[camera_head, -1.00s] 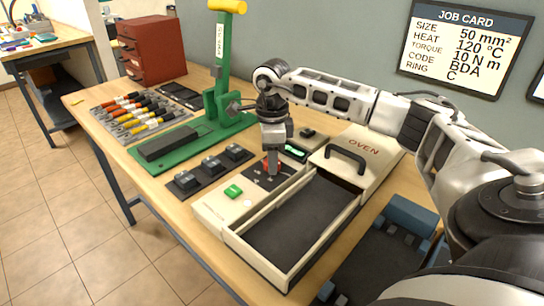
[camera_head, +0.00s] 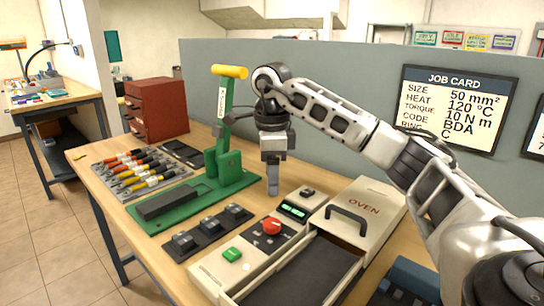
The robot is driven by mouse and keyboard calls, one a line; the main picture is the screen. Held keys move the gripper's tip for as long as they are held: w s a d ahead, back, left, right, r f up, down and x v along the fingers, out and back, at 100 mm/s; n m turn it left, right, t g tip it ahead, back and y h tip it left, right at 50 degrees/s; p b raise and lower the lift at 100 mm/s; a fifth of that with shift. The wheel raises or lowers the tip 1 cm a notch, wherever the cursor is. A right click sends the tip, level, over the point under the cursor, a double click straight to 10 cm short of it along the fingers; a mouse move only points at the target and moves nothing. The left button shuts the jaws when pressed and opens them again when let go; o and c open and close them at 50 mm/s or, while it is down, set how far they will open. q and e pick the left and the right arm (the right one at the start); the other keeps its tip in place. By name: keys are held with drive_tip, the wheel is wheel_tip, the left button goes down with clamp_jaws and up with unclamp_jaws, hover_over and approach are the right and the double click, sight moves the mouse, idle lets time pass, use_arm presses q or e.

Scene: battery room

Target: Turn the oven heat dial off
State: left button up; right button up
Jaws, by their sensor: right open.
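The oven (camera_head: 370,201) is a cream box with a dark handle on the workbench, with an open dark tray in front of it. Its control panel is on the left side. The red heat dial (camera_head: 271,226) sits on the dark part of the panel, uncovered. A small green display (camera_head: 294,210) is lit behind it. A green button (camera_head: 232,254) is at the panel's near end. My right gripper (camera_head: 273,190) points down above and behind the dial, apart from it. It is open and holds nothing visible. My left gripper is out of view.
A green press with a yellow-tipped lever (camera_head: 226,120) stands left of my right gripper. Dark blocks (camera_head: 209,226) on a strip lie left of the panel. A tool tray (camera_head: 140,172) and a red drawer cabinet (camera_head: 157,108) are further left. A job card (camera_head: 456,108) hangs on the partition.

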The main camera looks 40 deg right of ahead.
wheel_tip(320, 180, up, 4)
drive_tip(key=p, duration=0.1)
hover_over(272, 222)
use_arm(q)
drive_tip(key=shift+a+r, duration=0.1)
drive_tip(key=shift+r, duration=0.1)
use_arm(e)
drive_tip(key=shift+r, duration=0.25)
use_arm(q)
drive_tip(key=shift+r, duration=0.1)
use_arm(e)
drive_tip(key=shift+f, duration=0.1)
wheel_tip(272, 222, down, 15)
drive_tip(key=shift+s+r+b, duration=0.1)
drive_tip(key=shift+r+b, duration=0.05)
drive_tip(key=shift+b, duration=0.15)
drive_tip(key=shift+a+f, duration=0.1)
drive_tip(key=shift+f, duration=0.5)
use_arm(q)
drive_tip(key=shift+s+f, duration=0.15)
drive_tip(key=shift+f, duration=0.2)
